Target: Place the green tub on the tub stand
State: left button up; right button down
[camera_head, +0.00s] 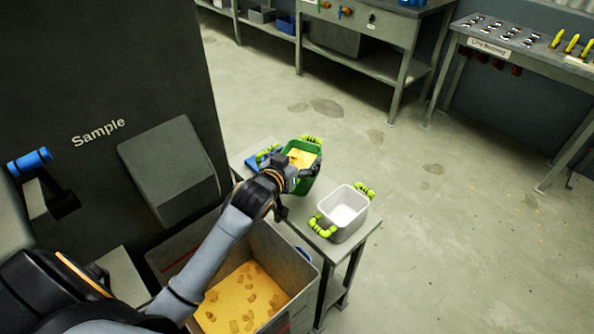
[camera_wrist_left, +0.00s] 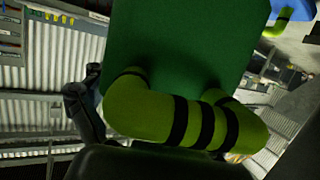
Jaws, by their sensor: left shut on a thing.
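The green tub (camera_head: 316,171) has bright green handles with black bands and yellow material inside. In the head view it is at the far part of the grey tub stand (camera_head: 372,222), between a blue tub and a pale grey tub. My left gripper (camera_head: 284,181) is shut on its near handle, which fills the lower middle of the left wrist view (camera_wrist_left: 190,122). The tub's green wall shows above the handle there. Whether the tub's base touches the stand is hidden. My right gripper is not in view.
A pale grey tub (camera_head: 343,212) stands at the stand's near end. A blue tub (camera_head: 258,160) is partly hidden behind my arm. A large grey bin (camera_head: 288,258) with yellow material stands beside the stand, near the dark machine (camera_head: 120,80). The floor to the right is open.

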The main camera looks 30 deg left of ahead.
aim_at(299, 158)
pick_arm(q)
jog(key=w+f, duration=0.1)
jog(key=w+a+f, duration=0.1)
jog(key=f, duration=0.1)
jog(key=w+a+f, duration=0.1)
jog(key=shift+w+f, duration=0.1)
jog(key=shift+f, duration=0.15)
jog(key=shift+w+a+f+b, duration=0.15)
jog(key=shift+w+f+b, duration=0.2)
jog(key=shift+f, duration=0.1)
notch_tip(299, 158, down, 3)
jog(key=shift+w+f, duration=0.1)
jog(key=shift+f, duration=0.1)
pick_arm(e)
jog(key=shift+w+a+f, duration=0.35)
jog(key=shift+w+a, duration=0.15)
pick_arm(q)
jog(key=shift+f, duration=0.2)
jog(key=o, duration=1.1)
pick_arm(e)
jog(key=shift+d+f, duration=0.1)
pick_arm(q)
jog(key=shift+r, duration=0.1)
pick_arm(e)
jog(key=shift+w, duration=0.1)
